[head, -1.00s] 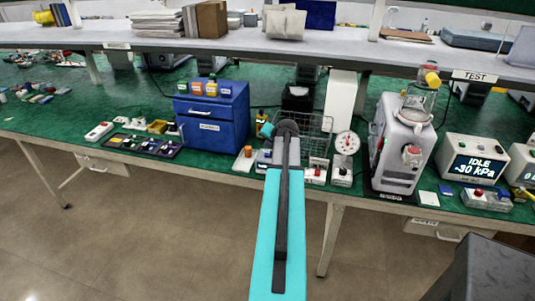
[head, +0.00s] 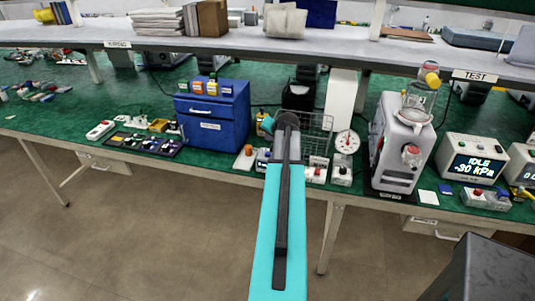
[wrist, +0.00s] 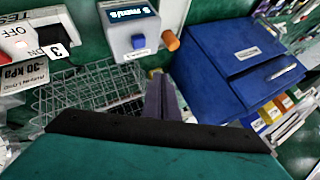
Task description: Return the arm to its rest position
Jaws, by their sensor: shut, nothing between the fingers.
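My arm, with a teal link and a dark bar, reaches forward from the bottom middle of the head view to the bench edge. My gripper (wrist: 163,98) shows in the wrist view as two dark fingers close together, with nothing seen between them. In the head view the fingers cannot be made out behind the arm. In the wrist view the fingers lie between a wire basket (wrist: 90,88) and a blue drawer cabinet (wrist: 240,60). I cannot tell whether they touch anything.
The green bench (head: 60,110) also holds a white canister pump (head: 397,150), a round dial gauge (head: 346,141), an IDLE readout box (head: 470,160) and a dark tray of small parts (head: 145,144). A grey shelf (head: 230,40) runs above.

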